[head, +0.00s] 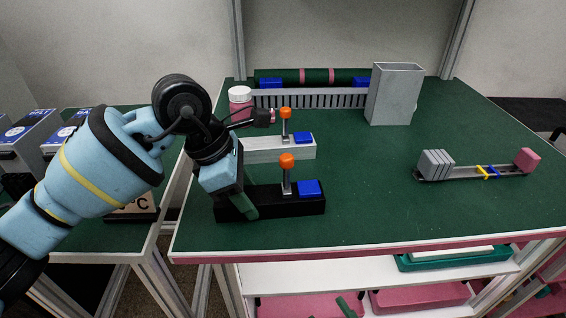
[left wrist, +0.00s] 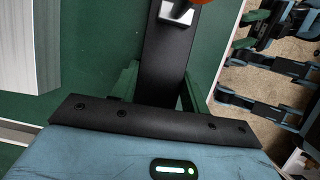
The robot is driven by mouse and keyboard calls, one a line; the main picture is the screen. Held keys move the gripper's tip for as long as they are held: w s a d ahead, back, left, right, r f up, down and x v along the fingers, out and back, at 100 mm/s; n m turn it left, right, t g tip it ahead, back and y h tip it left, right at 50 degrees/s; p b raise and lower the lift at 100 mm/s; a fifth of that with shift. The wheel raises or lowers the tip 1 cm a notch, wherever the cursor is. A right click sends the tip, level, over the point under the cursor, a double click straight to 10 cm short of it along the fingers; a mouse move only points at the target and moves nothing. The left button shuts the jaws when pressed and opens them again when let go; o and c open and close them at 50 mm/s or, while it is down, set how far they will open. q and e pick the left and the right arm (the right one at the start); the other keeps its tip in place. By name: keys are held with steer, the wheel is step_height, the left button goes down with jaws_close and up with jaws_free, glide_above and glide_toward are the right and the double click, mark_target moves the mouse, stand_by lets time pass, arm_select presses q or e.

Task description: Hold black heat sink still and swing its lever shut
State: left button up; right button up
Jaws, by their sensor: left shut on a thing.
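The black heat sink (head: 270,207) lies on the green table near its front left edge. It carries a blue block (head: 309,188) at its right and an upright metal lever with an orange knob (head: 287,161). My left gripper (head: 246,203) is shut on the left end of the black heat sink. In the left wrist view the black heat sink (left wrist: 165,60) runs up from between the green fingers, with a bit of the orange knob at the top edge. My right gripper is not in view.
A light grey heat sink (head: 270,152) with its own orange-knobbed lever (head: 285,113) stands just behind. A pink-and-white jar (head: 240,100), a grey upright box (head: 394,93) and a rail with grey modules (head: 436,164) are further off. The table's middle is clear.

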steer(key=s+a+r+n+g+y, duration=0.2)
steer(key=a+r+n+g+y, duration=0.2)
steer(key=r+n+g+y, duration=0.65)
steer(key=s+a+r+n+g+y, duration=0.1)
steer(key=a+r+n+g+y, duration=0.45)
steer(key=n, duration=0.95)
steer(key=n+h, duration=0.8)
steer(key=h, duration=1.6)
glide_toward(288, 157)
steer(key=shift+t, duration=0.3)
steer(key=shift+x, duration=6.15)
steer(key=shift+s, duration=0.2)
